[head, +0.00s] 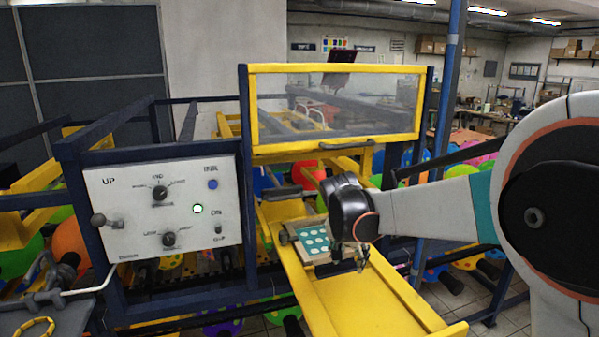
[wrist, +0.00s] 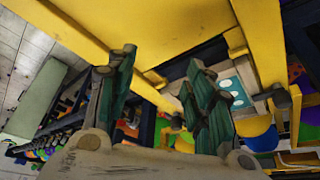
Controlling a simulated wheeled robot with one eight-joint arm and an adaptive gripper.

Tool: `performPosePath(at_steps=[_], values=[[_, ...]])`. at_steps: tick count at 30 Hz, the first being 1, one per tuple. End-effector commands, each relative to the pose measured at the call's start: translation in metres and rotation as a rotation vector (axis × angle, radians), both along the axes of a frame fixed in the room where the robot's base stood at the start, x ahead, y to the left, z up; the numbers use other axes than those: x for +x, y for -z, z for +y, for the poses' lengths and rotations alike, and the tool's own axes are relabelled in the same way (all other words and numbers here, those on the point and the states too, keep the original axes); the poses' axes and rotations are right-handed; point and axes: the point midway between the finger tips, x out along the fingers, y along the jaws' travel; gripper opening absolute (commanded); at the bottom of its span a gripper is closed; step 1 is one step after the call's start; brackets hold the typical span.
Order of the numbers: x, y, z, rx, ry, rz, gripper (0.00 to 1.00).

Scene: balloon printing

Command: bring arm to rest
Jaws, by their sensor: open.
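My arm (head: 430,208) reaches in from the right in the head view, and its dark wrist (head: 349,205) hangs over the yellow tray. My gripper (head: 361,262) points down just above the tray, beside the printing plate. In the wrist view my gripper (wrist: 158,92) shows two green fingers spread apart with nothing between them. The plate with pale dots (head: 315,240) lies at the tray's upper end, partly hidden by my wrist. The plate also shows in part in the wrist view (wrist: 233,90).
The yellow tray (head: 425,308) slopes toward the front. A white control panel (head: 165,210) with knobs stands on the left. A yellow-framed clear guard (head: 335,105) is raised behind. A blue post (head: 446,90) rises behind my arm.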

Motion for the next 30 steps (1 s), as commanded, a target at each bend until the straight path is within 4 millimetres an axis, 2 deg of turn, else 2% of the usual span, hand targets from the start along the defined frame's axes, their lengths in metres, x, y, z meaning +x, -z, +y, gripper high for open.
performPosePath(at_steps=[5, 12, 17, 23, 30], values=[[-0.034, -0.011, -0.014, 0.005, -0.061, -0.011, 0.48], [-0.101, -0.021, -0.034, 0.007, -0.186, -0.042, 0.48], [-0.148, -0.019, -0.046, 0.002, -0.265, -0.068, 0.48], [-0.206, -0.005, -0.056, -0.010, -0.364, -0.107, 0.48], [-0.271, 0.028, -0.064, -0.040, -0.473, -0.159, 0.48]])
